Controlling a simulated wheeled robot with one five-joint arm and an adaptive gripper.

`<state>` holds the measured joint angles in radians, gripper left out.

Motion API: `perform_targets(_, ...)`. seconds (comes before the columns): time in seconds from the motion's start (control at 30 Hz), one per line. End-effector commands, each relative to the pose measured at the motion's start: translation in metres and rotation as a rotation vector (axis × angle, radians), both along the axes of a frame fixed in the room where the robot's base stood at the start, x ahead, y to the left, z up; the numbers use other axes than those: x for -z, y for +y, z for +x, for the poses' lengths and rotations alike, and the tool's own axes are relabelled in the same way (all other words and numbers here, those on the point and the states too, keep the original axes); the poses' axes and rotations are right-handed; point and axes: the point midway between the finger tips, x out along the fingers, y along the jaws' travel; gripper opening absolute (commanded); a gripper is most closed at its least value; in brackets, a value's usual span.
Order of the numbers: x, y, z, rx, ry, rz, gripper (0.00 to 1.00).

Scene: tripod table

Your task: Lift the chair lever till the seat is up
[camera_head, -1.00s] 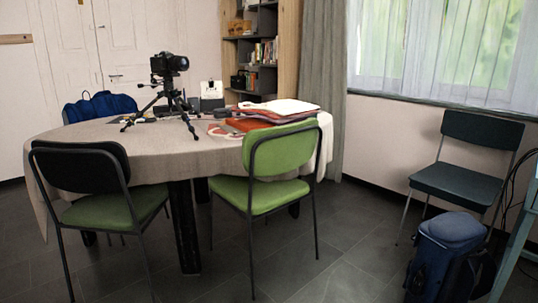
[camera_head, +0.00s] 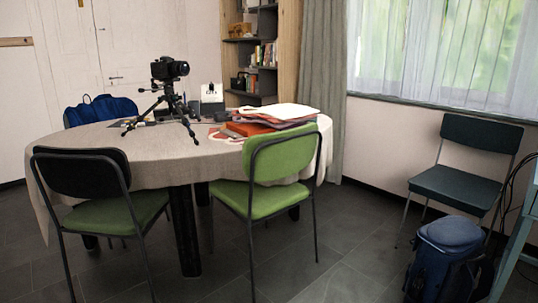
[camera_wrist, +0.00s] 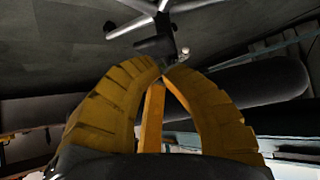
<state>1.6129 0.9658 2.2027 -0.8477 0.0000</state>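My gripper (camera_wrist: 165,68) shows only in the wrist view. Its two ribbed yellow fingers curve together and look shut at the tips, with an orange bar between them lower down. Just past the tips is a dark block (camera_wrist: 154,45) on a swivel-chair underside; I cannot tell whether it is the lever. A small light knob (camera_wrist: 185,51) lies just right of it. The chair's silver star base (camera_wrist: 150,8) is at the top. The chair's seat cannot be made out for certain, and the head view shows neither this chair nor my gripper.
In the head view a cloth-covered table (camera_head: 90,150) carries a camera on a tripod (camera_head: 165,100) and papers. Green chairs (camera_head: 280,160) stand at it. A dark chair (camera_head: 460,185) and blue backpack (camera_head: 440,265) are at right. Grey floor between is clear.

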Motion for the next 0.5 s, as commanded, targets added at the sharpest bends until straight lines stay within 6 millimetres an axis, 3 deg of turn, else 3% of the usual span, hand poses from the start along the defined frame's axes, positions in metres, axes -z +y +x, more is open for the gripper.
perform_targets(0.5, -0.019, 0.0, 0.0, 0.0, 0.0, 0.0, 0.0)
